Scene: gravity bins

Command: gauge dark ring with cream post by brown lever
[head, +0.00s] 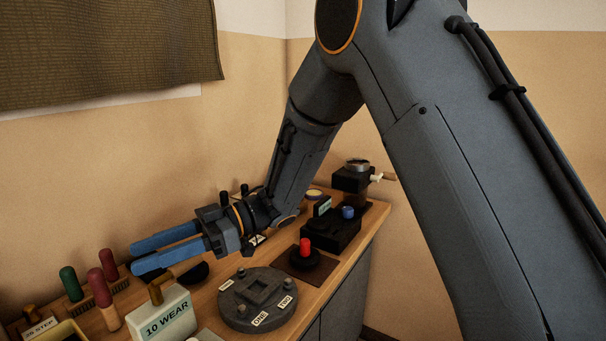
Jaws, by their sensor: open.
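My gripper (136,257) has two blue fingers pointing left, spread apart with nothing between them, above the left part of the bench. A black block device (350,181) with a round metal top stands at the far right end of the bench. A small cream piece (376,178) and a short brown lever (389,177) stick out from its right side. A dark rounded thing (196,274) lies below my gripper, partly hidden by it. I cannot tell whether it is a ring.
A grey round plate (239,319) with labels and short pegs sits in front. A cream box (170,322) marked "10 WEAR", red and green handles (72,284) and a yellow-edged tray (58,334) crowd the left. A red knob (305,246) and a blue-knobbed black box (333,230) stand right.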

